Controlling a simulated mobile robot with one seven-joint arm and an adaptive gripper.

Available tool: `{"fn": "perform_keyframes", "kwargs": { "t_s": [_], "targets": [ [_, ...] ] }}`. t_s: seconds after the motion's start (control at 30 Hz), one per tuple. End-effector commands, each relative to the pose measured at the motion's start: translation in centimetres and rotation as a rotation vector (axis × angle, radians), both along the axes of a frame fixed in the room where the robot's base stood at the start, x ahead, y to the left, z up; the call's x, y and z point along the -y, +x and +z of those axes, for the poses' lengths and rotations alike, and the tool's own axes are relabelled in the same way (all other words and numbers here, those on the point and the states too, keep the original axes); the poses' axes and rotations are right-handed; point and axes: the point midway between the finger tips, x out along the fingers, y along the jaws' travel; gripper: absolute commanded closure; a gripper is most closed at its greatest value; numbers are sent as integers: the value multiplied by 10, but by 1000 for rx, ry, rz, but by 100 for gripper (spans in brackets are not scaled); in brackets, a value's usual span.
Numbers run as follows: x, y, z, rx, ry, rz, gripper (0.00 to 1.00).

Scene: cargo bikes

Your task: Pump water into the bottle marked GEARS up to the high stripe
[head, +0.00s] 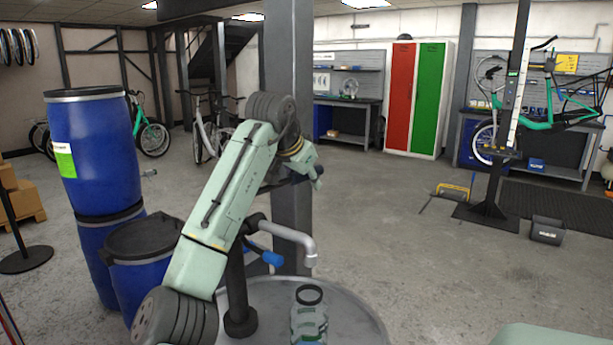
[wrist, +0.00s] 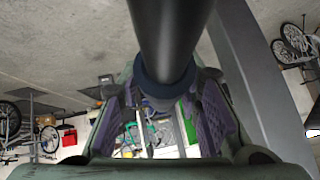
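A clear greenish bottle (head: 309,322) with a dark ring at its mouth stands on the round grey top (head: 350,306). Its lower part is cut off; I cannot read a name, stripe or water level. A pump with a black post (head: 238,285) stands left of it. Its grey spout (head: 292,238) bends down above the bottle. A blue-ended lever (head: 272,259) sticks out below the spout. My gripper (head: 303,177) is above the spout, apart from bottle and lever. In the wrist view its purple-padded fingers (wrist: 162,112) are apart, with background between them.
A dark cylinder with a blue collar (wrist: 165,72) crosses the wrist view; I cannot tell what it is. A grey pillar (head: 287,90) rises behind my gripper. Blue barrels (head: 95,150) stand at left. Open floor (head: 400,220) lies at right.

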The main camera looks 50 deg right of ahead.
Motion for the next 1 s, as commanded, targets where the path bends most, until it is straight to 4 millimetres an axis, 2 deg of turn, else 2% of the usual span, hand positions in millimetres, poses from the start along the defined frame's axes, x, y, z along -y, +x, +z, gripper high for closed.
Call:
{"fn": "perform_keyframes", "kwargs": {
  "t_s": [0.13, 0.47, 0.57, 1.0],
  "targets": [
    [0, 0, 2, 3, -4, 1, 57],
    [-2, 0, 7, 4, -8, 2, 57],
    [-8, -2, 15, 5, -11, 1, 57],
    [-65, -20, 78, 4, -8, 2, 57]
  ]
}}
